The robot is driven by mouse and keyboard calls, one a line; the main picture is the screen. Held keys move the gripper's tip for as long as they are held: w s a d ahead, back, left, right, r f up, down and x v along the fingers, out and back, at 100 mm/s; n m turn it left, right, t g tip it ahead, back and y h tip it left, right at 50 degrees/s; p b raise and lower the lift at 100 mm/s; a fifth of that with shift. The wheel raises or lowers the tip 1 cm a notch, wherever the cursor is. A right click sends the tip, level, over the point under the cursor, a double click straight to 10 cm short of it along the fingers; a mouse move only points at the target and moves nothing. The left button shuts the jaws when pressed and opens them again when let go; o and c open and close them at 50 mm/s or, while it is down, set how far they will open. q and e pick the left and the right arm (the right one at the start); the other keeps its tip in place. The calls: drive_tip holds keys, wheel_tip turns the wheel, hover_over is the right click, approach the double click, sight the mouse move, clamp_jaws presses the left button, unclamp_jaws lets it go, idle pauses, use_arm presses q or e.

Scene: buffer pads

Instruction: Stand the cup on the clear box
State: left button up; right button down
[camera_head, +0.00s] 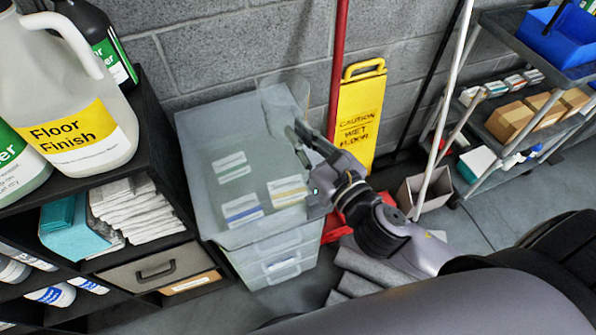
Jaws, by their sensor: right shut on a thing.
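A clear, see-through cup (281,97) is at the far right corner of the clear box, in front of the grey block wall. Its outline is faint. My right gripper (297,132) is shut on the cup's near side, with the arm coming in from the lower right. The clear box (198,140) is a translucent stack of drawers with a flat top, and labelled packs show through it. The cup overlaps the box's back right corner in the picture; I cannot tell whether its base touches the top. My left gripper is not in view.
A black shelf (158,140) with a floor finish jug (75,110) stands close on the left. A red pole (337,70) and yellow wet-floor sign (360,115) stand behind my right gripper. A cart (500,120) is at the right. Most of the box top is bare.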

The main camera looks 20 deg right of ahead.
sight(289, 142)
wheel_tip(289, 142, down, 6)
drive_tip(key=shift+r+b, duration=0.2)
drive_tip(key=shift+b, duration=0.65)
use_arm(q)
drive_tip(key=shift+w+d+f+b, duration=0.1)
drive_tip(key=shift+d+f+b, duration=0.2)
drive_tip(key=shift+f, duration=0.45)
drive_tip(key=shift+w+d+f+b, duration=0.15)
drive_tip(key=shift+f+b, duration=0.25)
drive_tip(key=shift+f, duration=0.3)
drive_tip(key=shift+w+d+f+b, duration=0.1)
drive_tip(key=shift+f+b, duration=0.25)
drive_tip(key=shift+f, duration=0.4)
use_arm(e)
drive_tip(key=shift+f, duration=2.3)
drive_tip(key=shift+f, duration=0.2)
drive_tip(key=c, duration=1.7)
unclamp_jaws()
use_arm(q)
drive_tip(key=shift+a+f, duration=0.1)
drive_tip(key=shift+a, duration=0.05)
